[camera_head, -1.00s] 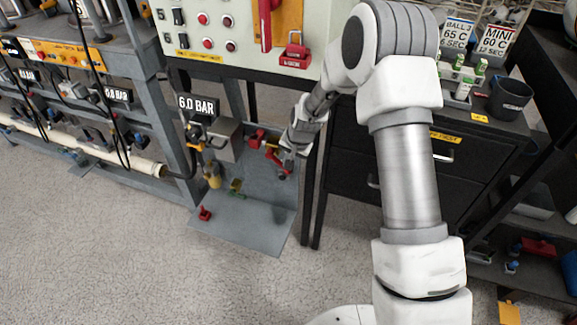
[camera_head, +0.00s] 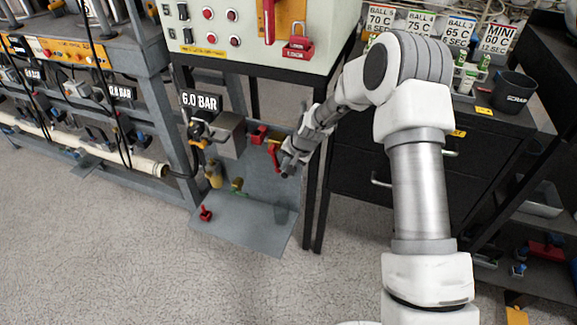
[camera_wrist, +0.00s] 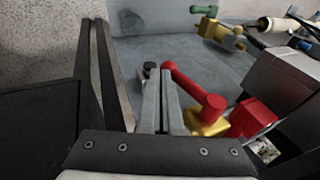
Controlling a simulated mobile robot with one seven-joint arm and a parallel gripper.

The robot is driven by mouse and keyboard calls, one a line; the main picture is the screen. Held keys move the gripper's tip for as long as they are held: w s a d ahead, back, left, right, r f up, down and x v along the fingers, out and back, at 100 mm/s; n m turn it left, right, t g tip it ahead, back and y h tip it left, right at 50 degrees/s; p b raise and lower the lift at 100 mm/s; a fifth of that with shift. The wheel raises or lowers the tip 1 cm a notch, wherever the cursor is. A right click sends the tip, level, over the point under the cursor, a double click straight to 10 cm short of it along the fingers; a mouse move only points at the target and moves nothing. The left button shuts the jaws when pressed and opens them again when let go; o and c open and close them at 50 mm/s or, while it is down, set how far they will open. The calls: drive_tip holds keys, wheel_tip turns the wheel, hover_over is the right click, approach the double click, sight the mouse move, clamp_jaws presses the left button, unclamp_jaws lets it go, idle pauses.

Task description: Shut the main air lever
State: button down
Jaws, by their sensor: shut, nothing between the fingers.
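The main air lever is a red bar handle (camera_wrist: 190,82) on a yellow valve body (camera_wrist: 208,120) in the wrist view.
A red block (camera_wrist: 250,117) and a grey box (camera_wrist: 282,80) sit beside the valve. The grey panel's lower shelf (camera_head: 240,222) holds a small red part (camera_head: 205,213). A black table leg (camera_head: 311,190) stands close right of my gripper. The floor in front is clear.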

drive_tip(key=shift+w+a+f, duration=0.1)
drive_tip(key=shift+a+f, duration=0.2)
drive_tip(key=shift+f, duration=0.2)
drive_tip(key=shift+a+f, duration=0.1)
drive_tip(key=shift+f, duration=0.15)
drive_tip(key=shift+r, duration=0.1)
idle(0.3)
